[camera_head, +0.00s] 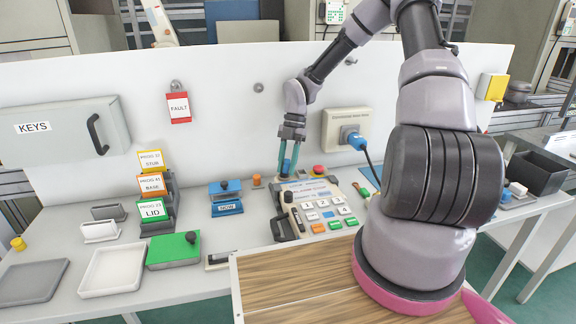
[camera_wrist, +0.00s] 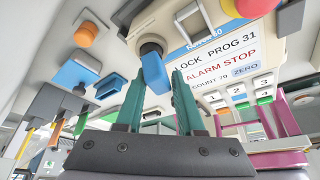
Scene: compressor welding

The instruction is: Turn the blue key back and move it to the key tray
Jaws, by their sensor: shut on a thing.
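My gripper (camera_head: 287,166) has teal fingers and points down at the upper left of the control panel (camera_head: 345,209). In the wrist view, my gripper (camera_wrist: 158,82) is shut on the blue key (camera_wrist: 153,71), whose blue head lies between the fingertips. The key meets a dark round key switch (camera_wrist: 151,47) beside the panel's screen (camera_wrist: 215,62), which reads LOCK PROG 31 and ALARM STOP. A white tray (camera_head: 84,289) and a grey tray (camera_head: 33,282) lie at the left; neither shows a label.
A green block (camera_head: 172,252) stands right of the white tray. Program card holders (camera_head: 153,185) and a blue block (camera_head: 226,208) stand behind. A KEYS cabinet (camera_head: 62,132) and a red FAULT tag (camera_head: 178,108) hang on the wall. A red button (camera_head: 319,169) sits near my gripper.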

